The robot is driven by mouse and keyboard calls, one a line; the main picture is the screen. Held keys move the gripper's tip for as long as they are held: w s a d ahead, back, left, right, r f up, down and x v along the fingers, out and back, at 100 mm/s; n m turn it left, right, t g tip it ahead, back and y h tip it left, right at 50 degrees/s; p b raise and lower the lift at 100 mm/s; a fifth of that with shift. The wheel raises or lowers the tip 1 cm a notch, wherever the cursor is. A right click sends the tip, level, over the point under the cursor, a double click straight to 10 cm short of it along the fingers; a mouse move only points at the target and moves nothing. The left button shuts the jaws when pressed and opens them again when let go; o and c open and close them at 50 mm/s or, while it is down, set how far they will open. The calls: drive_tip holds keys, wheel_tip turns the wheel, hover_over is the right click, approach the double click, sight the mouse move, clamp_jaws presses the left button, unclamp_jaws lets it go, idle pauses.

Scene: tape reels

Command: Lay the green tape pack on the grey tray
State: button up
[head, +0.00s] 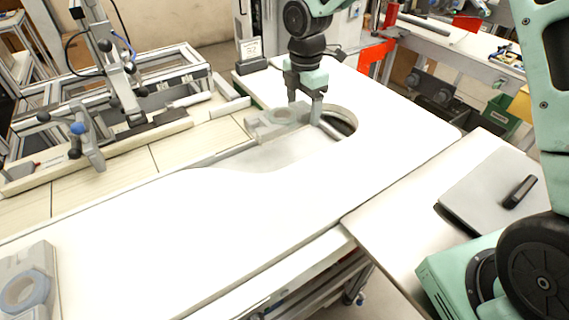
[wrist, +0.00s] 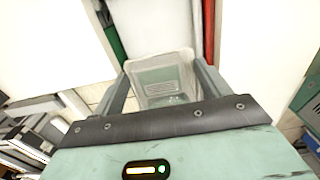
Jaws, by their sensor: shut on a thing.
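My gripper (head: 305,101) hangs low over the far part of the white table, at the round cutout. In the wrist view my gripper (wrist: 160,82) is shut on a pale, translucent, grey-green box with rounded corners, which looks like the green tape pack (wrist: 165,72). The pack cannot be made out clearly in the head view. A flat grey block with a pale ring (head: 279,116) lies just left of the gripper. A similar grey block with a blue-grey ring (head: 24,293) sits at the near left corner. I cannot tell which grey piece is the tray.
The white table (head: 220,220) is mostly bare in its middle and near part. A metal frame fixture (head: 120,85) stands at the left. A grey slab (head: 480,195) with a black object (head: 520,191) lies on the right-hand surface.

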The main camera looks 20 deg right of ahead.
sight(301, 147)
wheel_tip(301, 147, down, 10)
drive_tip(key=shift+p, duration=0.85)
drive_tip(key=shift+f, duration=0.1)
drive_tip(key=o, duration=1.1)
